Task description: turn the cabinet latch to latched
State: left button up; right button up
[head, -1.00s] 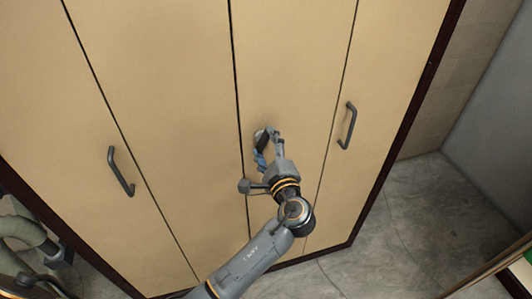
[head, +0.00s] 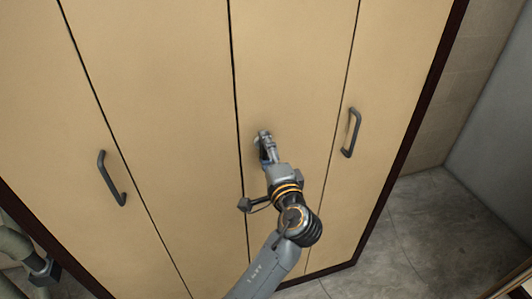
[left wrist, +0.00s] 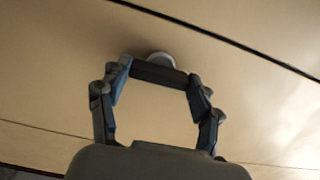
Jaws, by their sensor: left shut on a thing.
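The cabinet latch is a dark bar (left wrist: 160,74) on a pale round base (left wrist: 160,58), set on a tan door beside a dark door seam. In the left wrist view the bar lies crosswise between my fingers, running roughly along the seam. My left gripper (head: 265,141) is shut on the latch, with one finger at each end of the bar; it also shows in the left wrist view (left wrist: 158,88). In the head view the fingers hide most of the latch. My right gripper is in neither view.
The tall tan cabinet (head: 180,110) has closed doors. A dark handle (head: 111,178) is on the left, and another dark handle (head: 351,132) is right of my gripper. Grey pipes (head: 25,250) show at lower left. Bare floor (head: 425,215) lies at the right.

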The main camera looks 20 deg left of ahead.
pick_arm(q)
jog(key=o, duration=1.2)
jog(key=shift+c, duration=0.2)
